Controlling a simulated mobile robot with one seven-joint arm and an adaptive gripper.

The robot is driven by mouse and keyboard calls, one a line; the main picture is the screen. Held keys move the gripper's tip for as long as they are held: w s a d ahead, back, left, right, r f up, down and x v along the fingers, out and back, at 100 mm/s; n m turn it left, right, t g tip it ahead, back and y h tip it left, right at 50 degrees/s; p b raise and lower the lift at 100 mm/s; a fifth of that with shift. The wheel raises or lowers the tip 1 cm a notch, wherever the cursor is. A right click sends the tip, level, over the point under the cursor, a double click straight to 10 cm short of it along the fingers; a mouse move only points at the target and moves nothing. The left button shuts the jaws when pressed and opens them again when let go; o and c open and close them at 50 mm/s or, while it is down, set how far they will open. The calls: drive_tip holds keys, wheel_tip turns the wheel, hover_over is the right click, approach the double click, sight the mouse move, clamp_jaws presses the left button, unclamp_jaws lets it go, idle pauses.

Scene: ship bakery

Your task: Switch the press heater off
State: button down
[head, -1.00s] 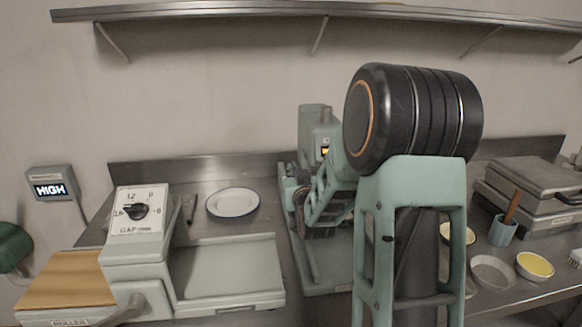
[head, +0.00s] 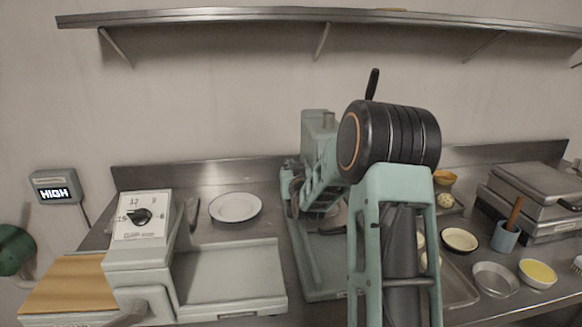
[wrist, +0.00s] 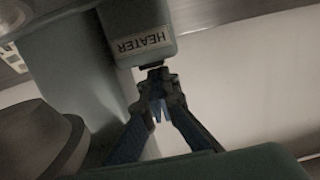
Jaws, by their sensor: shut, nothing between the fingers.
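The press (head: 320,128) is a pale green machine at the back of the counter in the head view, partly hidden behind my arm. In the wrist view its housing carries a white HEATER label (wrist: 144,42), seen upside down. A small dark part (wrist: 151,66), which looks like the heater switch, sits at the housing edge by the label. My gripper (wrist: 156,80) is shut and empty, its fingertips right at that dark part; I cannot tell whether they touch. No lit lamp on the press shows in the head view. The switch's position is not readable.
A white plate (head: 235,207) lies beside the press. Bowls, a blue cup (head: 505,237) and a flat grill (head: 535,190) are at right. A shelf (head: 300,17) runs above.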

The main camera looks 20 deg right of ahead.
drive_tip(key=shift+f, duration=0.1)
drive_tip(key=shift+w+f+b, duration=0.1)
drive_tip(key=shift+f+b, duration=0.15)
drive_tip(key=shift+b, duration=0.45)
drive_tip(key=shift+a+f+b, duration=0.15)
drive_tip(key=shift+b, duration=0.4)
drive_tip(key=shift+w, duration=0.1)
drive_tip(key=shift+d+r, duration=0.2)
drive_tip(key=shift+d, duration=0.05)
drive_tip(key=shift+v, duration=6.05)
drive_tip(key=shift+w+f, duration=0.1)
drive_tip(key=shift+w, duration=0.05)
drive_tip(key=shift+w, duration=0.35)
drive_tip(key=shift+w+r, duration=0.25)
drive_tip(key=shift+w, duration=0.1)
